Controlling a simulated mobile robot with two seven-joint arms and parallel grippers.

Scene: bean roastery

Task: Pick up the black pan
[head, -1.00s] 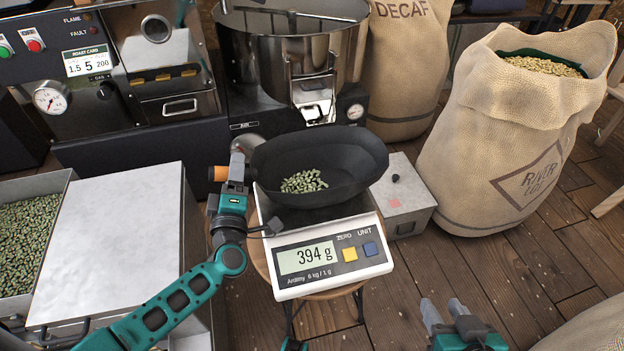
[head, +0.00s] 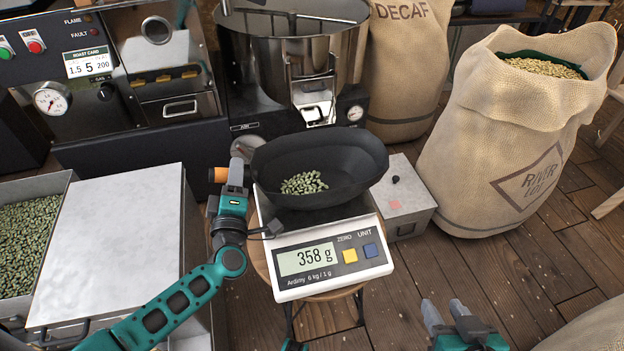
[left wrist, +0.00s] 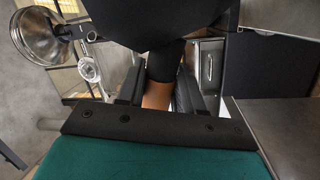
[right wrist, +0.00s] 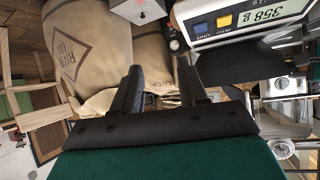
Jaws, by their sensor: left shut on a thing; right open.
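The black pan (head: 345,160) sits on the scale (head: 334,262), with a small heap of green beans (head: 304,183) inside it. The scale display reads 358 g. My left gripper (head: 236,172) is at the pan's left side, shut on its handle, whose orange-brown end (head: 217,174) sticks out to the left. The left wrist view shows the handle (left wrist: 158,94) between the two fingers, with the dark pan body (left wrist: 160,20) above. My right gripper (head: 445,312) is open and empty, low at the right, away from the pan.
The scale stands on a small round stool (head: 262,262). A metal box (head: 405,200) is right of it. Roasting machines (head: 290,70) stand behind. A lidded bean bin (head: 110,240) is at left; bean sacks (head: 515,130) are at right. Open wooden floor (head: 450,260) lies front right.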

